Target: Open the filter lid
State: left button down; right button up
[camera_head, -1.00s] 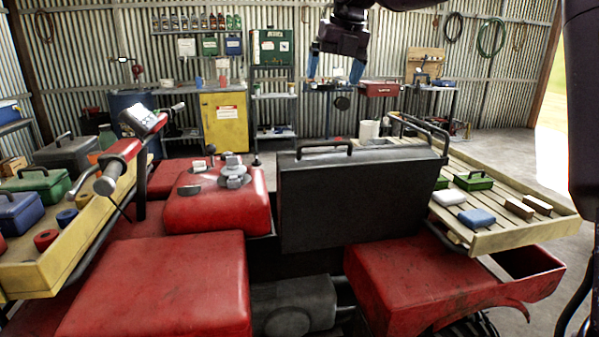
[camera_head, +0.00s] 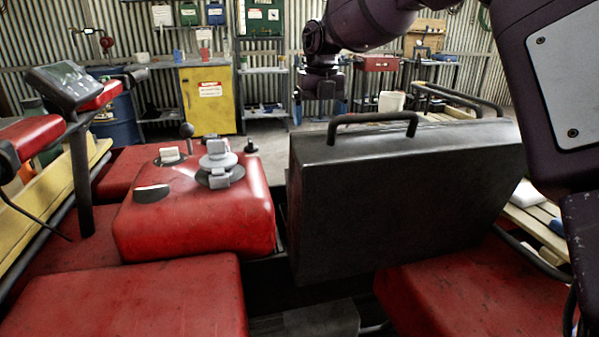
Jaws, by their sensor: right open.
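The filter lid appears to be the large black panel (camera_head: 390,205) in the middle of the quad, with a dark bar handle (camera_head: 372,122) along its top edge. It stands close to upright, its broad face toward me. I cannot tell whether it is hinged or what lies behind it. My right gripper (camera_head: 320,110) hangs beyond the lid's top left corner, above and apart from the handle in the picture. Its blue fingers are spread and nothing shows between them. My left gripper is not in view.
A red tank (camera_head: 195,212) with a grey cap (camera_head: 218,165) is left of the lid. Handlebars with a display (camera_head: 64,84) stand further left. Red bodywork (camera_head: 480,285) lies at the lower right. A yellow cabinet (camera_head: 208,101) and shelves line the back wall.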

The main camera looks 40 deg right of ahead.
jog(key=f, duration=0.4)
jog(key=f+b, duration=0.1)
jog(key=f, duration=0.8)
jog(key=shift+w+d+f, duration=0.15)
jog(key=shift+w, duration=0.15)
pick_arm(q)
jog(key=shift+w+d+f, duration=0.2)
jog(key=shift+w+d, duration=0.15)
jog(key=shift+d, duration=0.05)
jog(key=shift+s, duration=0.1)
